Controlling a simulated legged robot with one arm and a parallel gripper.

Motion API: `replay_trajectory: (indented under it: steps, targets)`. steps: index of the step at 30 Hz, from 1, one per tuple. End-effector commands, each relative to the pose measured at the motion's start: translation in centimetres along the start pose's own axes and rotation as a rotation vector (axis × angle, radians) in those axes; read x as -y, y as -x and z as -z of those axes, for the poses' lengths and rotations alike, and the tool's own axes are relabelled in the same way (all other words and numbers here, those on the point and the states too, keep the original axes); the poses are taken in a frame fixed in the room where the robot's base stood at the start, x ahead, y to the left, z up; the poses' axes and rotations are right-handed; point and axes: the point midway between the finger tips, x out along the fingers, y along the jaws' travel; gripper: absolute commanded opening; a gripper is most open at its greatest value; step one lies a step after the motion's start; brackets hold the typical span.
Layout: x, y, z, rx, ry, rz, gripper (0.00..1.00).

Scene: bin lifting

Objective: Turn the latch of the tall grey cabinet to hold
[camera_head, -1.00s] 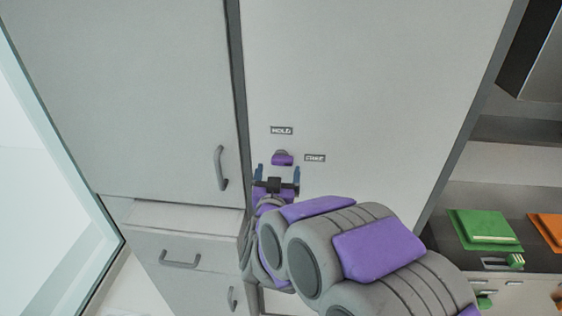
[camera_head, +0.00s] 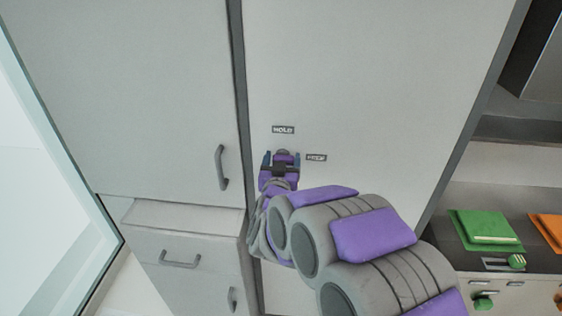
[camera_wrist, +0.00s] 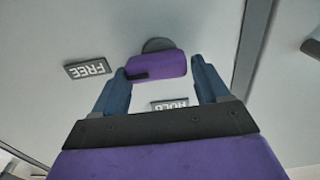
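The tall grey cabinet (camera_head: 370,80) has a small purple latch (camera_head: 283,153) on a round grey base. A HOLD label (camera_head: 283,130) sits above the latch and a FREE label (camera_head: 316,157) to its right. In the wrist view, the purple latch (camera_wrist: 157,68) lies crosswise, its dark-marked end towards the FREE label (camera_wrist: 88,68). The HOLD label (camera_wrist: 169,104) is partly hidden behind my gripper. My gripper (camera_head: 280,157) is open, with its blue fingers (camera_wrist: 160,70) at either end of the latch. The left finger is very near the latch; contact is unclear.
A grey cupboard (camera_head: 140,90) with a bar handle (camera_head: 221,168) stands on the left, with drawers (camera_head: 180,257) below. A glass panel (camera_head: 45,200) is at far left. A counter on the right holds a green item (camera_head: 485,228) and an orange one (camera_head: 547,228).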

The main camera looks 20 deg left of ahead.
Motion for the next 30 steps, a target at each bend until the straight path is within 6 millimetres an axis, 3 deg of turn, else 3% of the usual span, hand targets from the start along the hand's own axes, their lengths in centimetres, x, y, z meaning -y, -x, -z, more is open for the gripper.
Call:
replay_trajectory:
  steps: [9, 20, 30]
  targets:
    - [0.13, 0.14, -0.24, 0.006, 0.002, 0.003, 0.4]
    - [0.27, 0.15, -0.14, 0.008, 0.048, 0.004, 0.4]
    - [0.61, 0.1, 0.08, 0.012, 0.279, 0.007, 0.4]
